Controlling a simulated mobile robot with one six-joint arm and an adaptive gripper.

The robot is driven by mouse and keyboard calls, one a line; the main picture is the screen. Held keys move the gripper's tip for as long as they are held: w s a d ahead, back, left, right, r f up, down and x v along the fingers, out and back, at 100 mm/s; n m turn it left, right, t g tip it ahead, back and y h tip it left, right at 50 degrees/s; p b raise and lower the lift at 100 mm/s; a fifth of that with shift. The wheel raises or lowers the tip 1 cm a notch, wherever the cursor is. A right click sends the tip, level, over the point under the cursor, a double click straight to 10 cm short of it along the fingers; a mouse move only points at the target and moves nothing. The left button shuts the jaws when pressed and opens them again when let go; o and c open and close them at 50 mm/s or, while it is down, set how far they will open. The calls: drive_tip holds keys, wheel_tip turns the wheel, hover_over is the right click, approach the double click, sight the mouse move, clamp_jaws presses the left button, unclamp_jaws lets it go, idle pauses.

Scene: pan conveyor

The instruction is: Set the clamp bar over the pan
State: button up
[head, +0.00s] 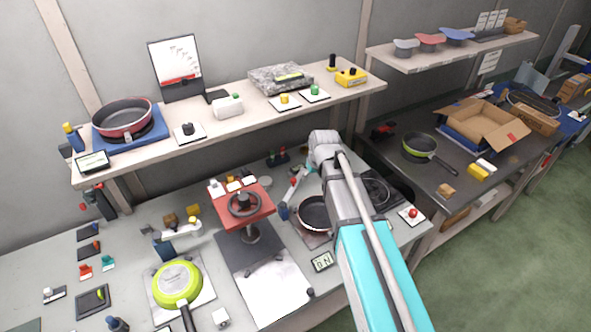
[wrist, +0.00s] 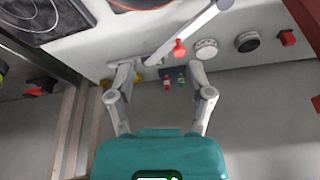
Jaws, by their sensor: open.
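The dark pan with a reddish-brown side (head: 313,214) sits on the bench, left of my arm; part of its rim shows at the top edge of the wrist view (wrist: 140,3). The pale clamp bar (head: 296,186) slants beside the pan from a blue post (head: 283,211). In the wrist view the bar (wrist: 190,32) runs diagonally, with a red knob (wrist: 179,48) near it. My gripper (wrist: 160,70) is open, its fingers either side of the bar's lower end, not closed on it. In the head view my gripper is mostly hidden.
A black hob (head: 376,191) lies to the right, behind my arm. A small display (head: 322,261) lies in front of the pan. A shelf (head: 225,120) runs above the bench. Several knobs line the back, including a white one (wrist: 206,49).

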sight(294, 179)
drive_tip(key=w+a+r+n+p, duration=0.1)
drive_tip(key=w+a+r, duration=0.1)
drive_tip(key=w+a, duration=0.1)
drive_tip(key=shift+a+r+t+y, duration=0.3)
drive_tip(key=shift+a+r+t, duration=0.1)
drive_tip(key=shift+a, duration=0.4)
drive_tip(key=shift+w+f, duration=0.2)
drive_tip(key=b+x, duration=1.2)
drive_tip(key=x, duration=0.1)
drive_tip(key=shift+w+a+f, duration=0.1)
drive_tip(key=shift+f, duration=0.15)
